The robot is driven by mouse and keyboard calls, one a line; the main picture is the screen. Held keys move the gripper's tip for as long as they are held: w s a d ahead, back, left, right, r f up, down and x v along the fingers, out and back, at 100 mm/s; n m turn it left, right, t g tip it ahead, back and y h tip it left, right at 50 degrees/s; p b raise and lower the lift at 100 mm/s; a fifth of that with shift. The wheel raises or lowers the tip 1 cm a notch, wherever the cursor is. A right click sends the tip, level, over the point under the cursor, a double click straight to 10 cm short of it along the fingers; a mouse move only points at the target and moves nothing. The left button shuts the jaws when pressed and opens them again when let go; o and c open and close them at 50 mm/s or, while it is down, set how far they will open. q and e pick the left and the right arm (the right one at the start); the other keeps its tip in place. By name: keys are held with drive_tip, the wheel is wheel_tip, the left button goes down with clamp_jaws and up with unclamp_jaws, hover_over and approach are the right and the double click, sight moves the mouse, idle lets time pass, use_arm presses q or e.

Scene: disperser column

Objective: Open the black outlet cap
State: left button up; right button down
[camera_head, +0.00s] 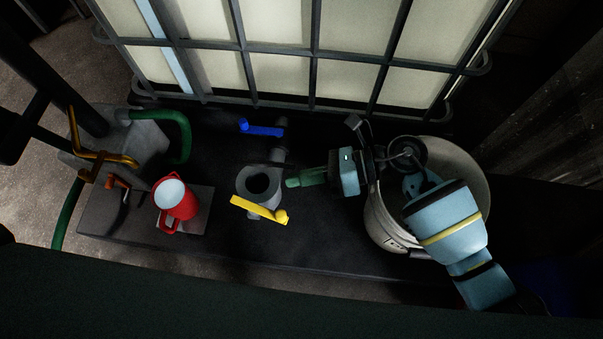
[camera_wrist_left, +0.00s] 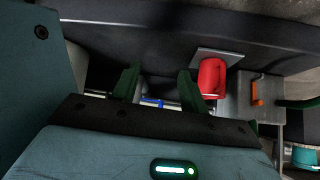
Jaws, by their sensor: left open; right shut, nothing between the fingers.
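A grey outlet fitting (camera_head: 260,184) with a round dark top stands on the black platform in the middle of the head view. I cannot tell whether the dark circle is the black cap or an open mouth. A yellow lever (camera_head: 258,210) crosses its near side, and a blue lever (camera_head: 262,129) lies behind it. My right gripper (camera_head: 288,182) is shut and empty just right of the fitting, apart from it. My left gripper (camera_wrist_left: 158,72) is open and empty in the left wrist view, where a blue piece (camera_wrist_left: 152,102) shows beyond its fingers. It cannot be made out in the head view.
A red jug (camera_head: 176,199) stands on a small plate at left, also in the left wrist view (camera_wrist_left: 212,77). A white bucket (camera_head: 376,222) sits under my right arm. A caged tank (camera_head: 275,45) closes the back. A green hose (camera_head: 180,134) lies at left.

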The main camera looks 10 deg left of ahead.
sight(294, 165)
use_arm(q)
drive_tip(key=s+f+g, duration=0.1)
drive_tip(key=s+g, duration=0.3)
drive_tip(key=s, duration=0.8)
drive_tip(key=shift+s+d+f, duration=0.2)
drive_tip(key=shift+d+f, duration=0.1)
drive_tip(key=shift+d, duration=0.05)
drive_tip(key=shift+r, duration=0.1)
use_arm(e)
drive_tip(key=shift+w+r+m+g+y, duration=0.15)
drive_tip(key=shift+w+r+m+g, duration=0.15)
drive_tip(key=shift+m, duration=0.3)
drive_tip(key=shift+w+r+m+g+y, duration=0.2)
drive_tip(key=shift+w+m+g, duration=0.1)
drive_tip(key=shift+m, duration=0.3)
drive_tip(key=shift+w+r+m, duration=0.15)
drive_tip(key=shift+w+m, duration=0.05)
drive_tip(key=shift+m, duration=0.4)
use_arm(q)
drive_tip(key=shift+f, duration=0.25)
use_arm(e)
drive_tip(key=shift+w+r+m+g+y, duration=0.25)
drive_tip(key=shift+w+m+g+y, duration=0.15)
drive_tip(key=shift+m, duration=0.5)
